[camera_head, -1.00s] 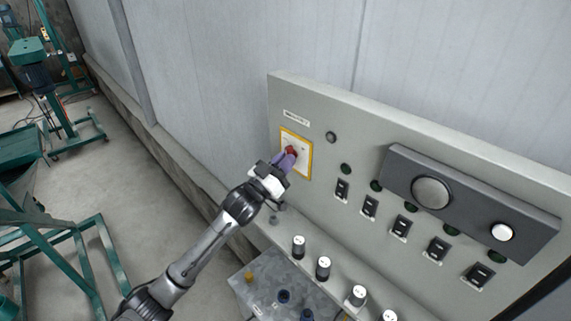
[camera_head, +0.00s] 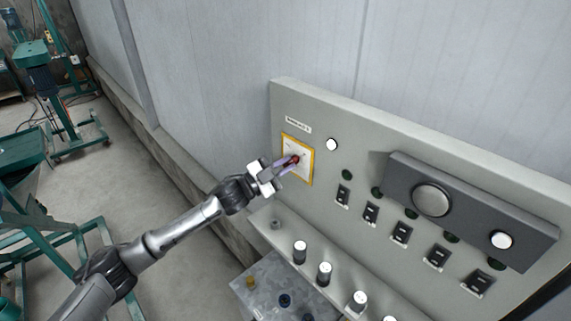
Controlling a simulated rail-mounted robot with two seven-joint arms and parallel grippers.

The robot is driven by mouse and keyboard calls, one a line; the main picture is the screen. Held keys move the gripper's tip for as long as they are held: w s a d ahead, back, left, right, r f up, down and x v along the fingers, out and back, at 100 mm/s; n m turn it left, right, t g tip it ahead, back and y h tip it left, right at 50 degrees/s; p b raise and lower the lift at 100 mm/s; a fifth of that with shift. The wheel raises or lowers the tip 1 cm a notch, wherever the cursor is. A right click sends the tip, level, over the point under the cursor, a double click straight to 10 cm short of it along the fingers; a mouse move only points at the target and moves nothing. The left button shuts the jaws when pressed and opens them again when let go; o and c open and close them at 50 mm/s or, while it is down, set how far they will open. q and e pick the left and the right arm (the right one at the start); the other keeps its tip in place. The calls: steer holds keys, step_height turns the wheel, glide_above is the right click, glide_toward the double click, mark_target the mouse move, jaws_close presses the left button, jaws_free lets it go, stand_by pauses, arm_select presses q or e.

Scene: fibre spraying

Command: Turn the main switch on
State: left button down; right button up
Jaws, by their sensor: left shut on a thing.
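The main switch (camera_head: 295,159) is a red knob on a white plate with a yellow frame (camera_head: 312,168), at the left end of the grey control panel (camera_head: 300,102). My left gripper (camera_head: 290,162) reaches it from the lower left and is shut on the red knob. The purple fingers hide part of the knob, so its exact angle is hard to see. The round indicator lamp (camera_head: 332,145) to the upper right of the switch is lit white. My right gripper is not in view.
Several black rocker switches (camera_head: 371,212) and dark green lamps (camera_head: 347,175) line the panel, beside a dark box with round gauges (camera_head: 431,200). Several knobs (camera_head: 324,272) stand on the ledge below. Green machine frames (camera_head: 75,130) stand on the floor at left.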

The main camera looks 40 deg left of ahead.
arm_select(q)
steer(key=shift+m, duration=0.7)
steer(key=c, duration=1.2)
jaws_free()
steer(key=shift+o, duration=0.2)
steer(key=shift+s+a+f, duration=0.1)
steer(key=shift+s+f, duration=0.05)
steer(key=shift+s, duration=0.1)
steer(key=b+v, duration=0.5)
steer(key=v, duration=0.8)
steer(key=shift+s+a, duration=0.1)
steer(key=shift+a, duration=0.1)
